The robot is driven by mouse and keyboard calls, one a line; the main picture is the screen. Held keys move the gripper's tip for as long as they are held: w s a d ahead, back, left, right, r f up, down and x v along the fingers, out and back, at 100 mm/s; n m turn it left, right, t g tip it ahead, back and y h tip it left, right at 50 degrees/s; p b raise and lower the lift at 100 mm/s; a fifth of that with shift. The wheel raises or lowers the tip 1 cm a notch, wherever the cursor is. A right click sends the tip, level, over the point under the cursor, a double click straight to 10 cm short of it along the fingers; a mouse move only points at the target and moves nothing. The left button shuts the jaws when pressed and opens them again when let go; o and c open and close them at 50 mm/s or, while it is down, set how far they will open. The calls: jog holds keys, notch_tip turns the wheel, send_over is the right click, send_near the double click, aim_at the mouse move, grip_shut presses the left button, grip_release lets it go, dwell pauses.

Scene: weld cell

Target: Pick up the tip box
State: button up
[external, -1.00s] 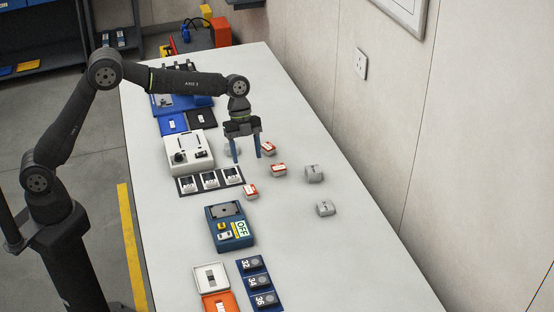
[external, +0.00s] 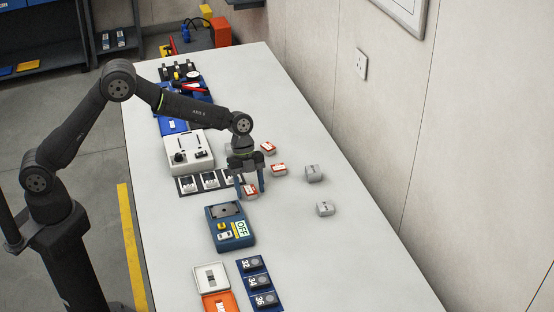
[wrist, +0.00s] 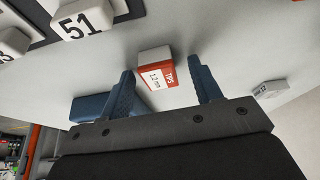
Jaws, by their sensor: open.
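A small red and white box (external: 250,191) stands on the bench below my gripper (external: 250,192) in the external view. In the wrist view this box (wrist: 156,68) reads "TIPS" and "1.2 mm". My gripper (wrist: 163,80) is open, with one blue finger on each side of the box and a gap to it; it holds nothing. Two similar red and white boxes, one nearer (external: 279,169) and one farther (external: 268,147), stand behind it to the right. Their labels are too small to read.
A black rack with white blocks (external: 187,186) lies just left of my gripper; a blue device marked "OFF" (external: 229,236) stands in front. The right side of the bench is mostly clear.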

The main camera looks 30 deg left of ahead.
jog(key=shift+r, duration=0.1)
jog(key=c, duration=1.1)
